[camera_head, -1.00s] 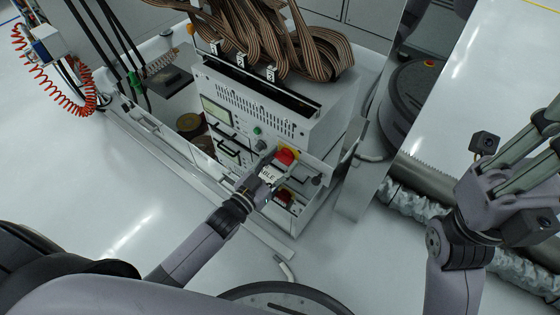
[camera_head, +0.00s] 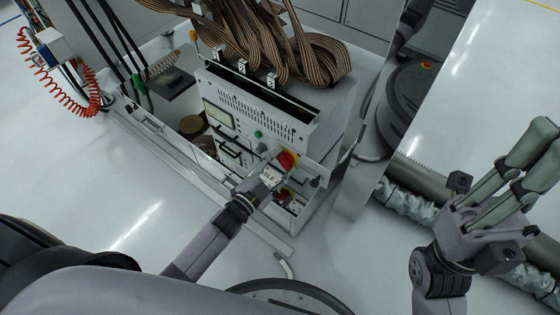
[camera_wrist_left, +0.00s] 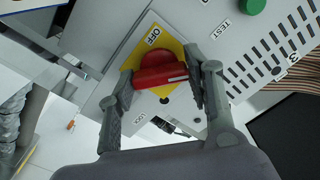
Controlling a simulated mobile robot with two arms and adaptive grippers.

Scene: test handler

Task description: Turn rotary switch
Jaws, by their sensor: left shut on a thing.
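A red rotary switch (camera_head: 287,159) sits on a yellow plate (camera_wrist_left: 178,47) on the front panel of a white-grey cabinet unit (camera_head: 236,128). My left gripper (camera_head: 279,165) is at the switch. In the left wrist view, the gripper (camera_wrist_left: 160,88) is shut on the red handle (camera_wrist_left: 160,75), with one finger at each end of it. The handle lies almost level in that picture, with a white mark near its right end. An "OFF" label is at the plate's upper part. My right gripper (camera_head: 540,160) is empty and raised at the right, its fingers apart.
A green button (camera_wrist_left: 251,6) marked "TEST" is beside the switch. Another red control (camera_head: 283,195) is below it in the head view. Brown ribbon cables (camera_head: 270,50) lie over the unit. A grey upright panel (camera_head: 370,150) stands to its right.

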